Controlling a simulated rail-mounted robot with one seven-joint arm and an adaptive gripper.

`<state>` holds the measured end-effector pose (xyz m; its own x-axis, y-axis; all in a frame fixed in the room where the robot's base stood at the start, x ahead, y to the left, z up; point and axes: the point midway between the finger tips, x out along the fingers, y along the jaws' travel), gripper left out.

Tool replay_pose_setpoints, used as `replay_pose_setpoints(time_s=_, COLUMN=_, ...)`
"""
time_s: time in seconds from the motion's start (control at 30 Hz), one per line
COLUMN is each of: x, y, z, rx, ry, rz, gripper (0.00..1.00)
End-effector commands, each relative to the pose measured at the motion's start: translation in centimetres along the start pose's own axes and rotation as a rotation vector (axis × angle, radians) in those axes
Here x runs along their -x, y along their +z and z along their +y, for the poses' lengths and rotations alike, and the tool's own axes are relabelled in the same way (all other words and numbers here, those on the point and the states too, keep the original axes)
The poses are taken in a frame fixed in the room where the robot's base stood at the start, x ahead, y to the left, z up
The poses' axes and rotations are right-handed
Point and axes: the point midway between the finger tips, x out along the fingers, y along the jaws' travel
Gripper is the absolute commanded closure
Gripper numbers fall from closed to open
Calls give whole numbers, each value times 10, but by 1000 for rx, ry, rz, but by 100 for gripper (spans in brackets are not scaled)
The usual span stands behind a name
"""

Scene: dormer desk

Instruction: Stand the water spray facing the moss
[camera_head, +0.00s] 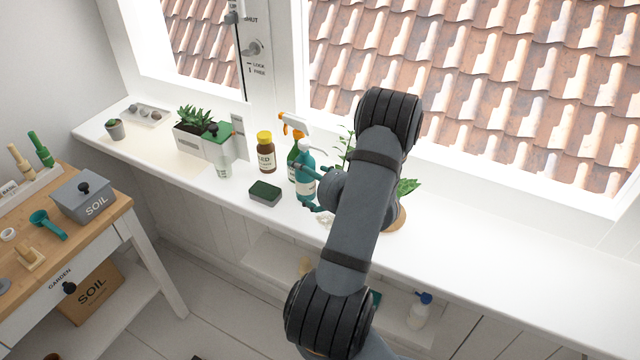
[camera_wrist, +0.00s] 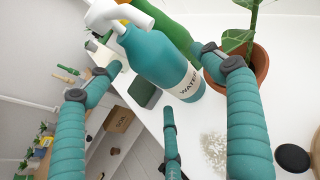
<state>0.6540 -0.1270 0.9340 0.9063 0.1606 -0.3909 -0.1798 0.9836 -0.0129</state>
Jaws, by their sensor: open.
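The water spray, a teal bottle (camera_head: 306,184) with a white spray head, stands upright on the white sill. It is large in the wrist view (camera_wrist: 158,58), where part of its label shows. The moss appears to be the dark green block in a grey tray (camera_head: 265,194), left of the spray; it shows partly in the wrist view (camera_wrist: 143,93). My gripper (camera_head: 319,194) is open at the spray's right side. In the wrist view its teal fingers (camera_wrist: 155,63) are spread around the bottle's outline; contact is not clear. Which way the nozzle points is hard to tell.
A green bottle with an orange-and-white head (camera_head: 292,150) stands close behind the spray. A brown bottle (camera_head: 266,155) stands to its left, near a planter (camera_head: 190,140). A potted plant (camera_wrist: 262,62) is close by on the right. The sill farther right is clear.

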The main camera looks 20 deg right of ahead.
Motion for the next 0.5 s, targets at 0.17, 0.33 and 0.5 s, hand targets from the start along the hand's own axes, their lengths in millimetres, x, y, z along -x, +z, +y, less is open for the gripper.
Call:
replay_pose_setpoints(time_s=0.17, x=40, y=-2, z=-2, rx=-3, ry=-8, rz=-1, gripper=19)
replay_pose_setpoints(time_s=0.33, x=75, y=-1, z=-2, rx=-2, ry=-7, rz=-2, gripper=19)
replay_pose_setpoints(time_s=0.5, x=95, y=0, z=-1, rx=-2, ry=-3, rz=-1, gripper=21)
